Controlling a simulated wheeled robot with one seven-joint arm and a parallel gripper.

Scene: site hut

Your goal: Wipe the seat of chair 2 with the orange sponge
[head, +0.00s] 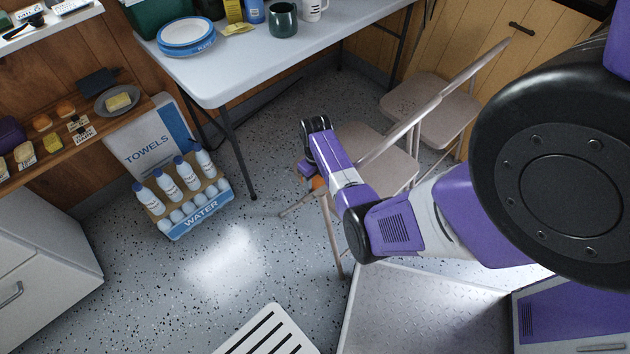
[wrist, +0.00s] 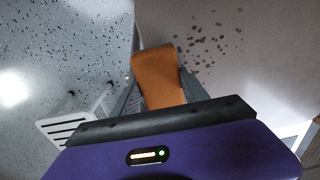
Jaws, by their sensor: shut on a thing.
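My gripper (wrist: 158,92) is shut on the orange sponge (wrist: 156,70), which sticks out between the fingers in the wrist view. In the head view a bit of the sponge (head: 318,184) shows below my wrist, beside the left edge of the nearer chair's seat (head: 390,162). My arm hides part of that chair. In the wrist view the sponge's tip is at the edge of a pale seat (wrist: 235,75) with a cluster of dark spots (wrist: 210,38). I cannot tell whether the sponge touches it. A second folding chair (head: 425,105) stands behind; no number is readable on either.
A white table (head: 225,80) with plates (head: 186,35) and mugs stands behind. A water-bottle pack (head: 185,195) and a towels box (head: 150,140) are on the floor at left. Speckled floor between is clear.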

